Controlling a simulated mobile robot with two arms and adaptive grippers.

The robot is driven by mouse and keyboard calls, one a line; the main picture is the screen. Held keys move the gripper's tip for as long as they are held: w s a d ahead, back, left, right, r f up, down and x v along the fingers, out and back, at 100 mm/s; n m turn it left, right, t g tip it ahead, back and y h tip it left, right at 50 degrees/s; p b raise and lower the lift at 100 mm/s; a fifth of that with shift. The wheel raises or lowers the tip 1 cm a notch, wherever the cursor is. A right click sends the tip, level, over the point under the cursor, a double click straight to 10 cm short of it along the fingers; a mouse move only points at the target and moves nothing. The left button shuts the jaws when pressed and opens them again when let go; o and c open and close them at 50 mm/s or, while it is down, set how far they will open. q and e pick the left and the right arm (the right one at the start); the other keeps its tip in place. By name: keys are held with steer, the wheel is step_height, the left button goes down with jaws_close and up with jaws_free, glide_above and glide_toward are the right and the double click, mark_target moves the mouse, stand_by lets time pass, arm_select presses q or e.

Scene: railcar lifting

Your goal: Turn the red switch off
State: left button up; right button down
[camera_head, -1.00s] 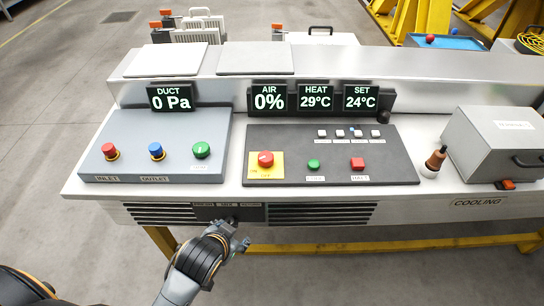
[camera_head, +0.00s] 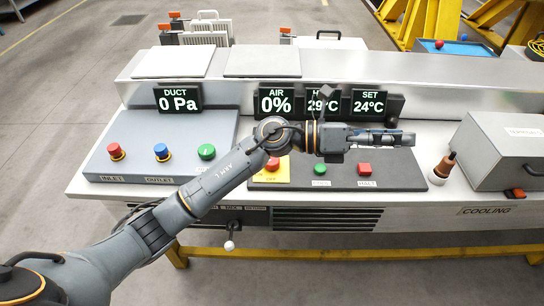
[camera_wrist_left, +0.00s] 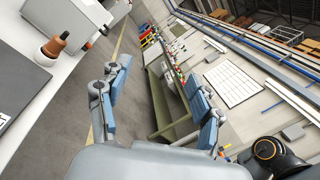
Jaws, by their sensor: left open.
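A small red switch (camera_head: 515,194) sits on the counter at the right, in front of the grey hinged-looking box (camera_head: 505,145). Its position cannot be told clearly. A red knob (camera_head: 272,164) on a yellow plate stands on the dark middle panel, partly behind my left arm. My left gripper (camera_head: 405,138) is above the back of this panel, fingers pointing right, well left of the small red switch. In the left wrist view its fingers (camera_wrist_left: 160,105) are wide apart with nothing between them.
A brown-handled tool (camera_head: 443,168) stands upright between the dark panel and the box. A blue-grey panel (camera_head: 160,130) with red, blue and green controls is at left. A lever with a white knob (camera_head: 230,245) hangs at the counter front. Displays line the back.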

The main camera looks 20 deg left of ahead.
arm_select(q)
steer(key=w+a+f+m+g+y, duration=0.3)
steer(key=a+f+m+y, duration=0.35)
steer(key=f+y, duration=0.25)
steer(key=w+a+r+y, duration=0.15)
steer(key=a+y, duration=0.35)
steer(key=a, duration=0.5)
steer(key=w+a+y, duration=0.3)
steer(key=a+y, duration=0.2)
steer(key=a, duration=0.4)
steer(key=shift+m, duration=0.25)
step_height(320, 180, down, 14)
steer(key=shift+s+r+p, duration=0.1)
steer(key=shift+r+p, duration=0.15)
steer(key=shift+p, duration=0.65)
steer(key=c, duration=1.1)
steer(key=shift+c, duration=0.2)
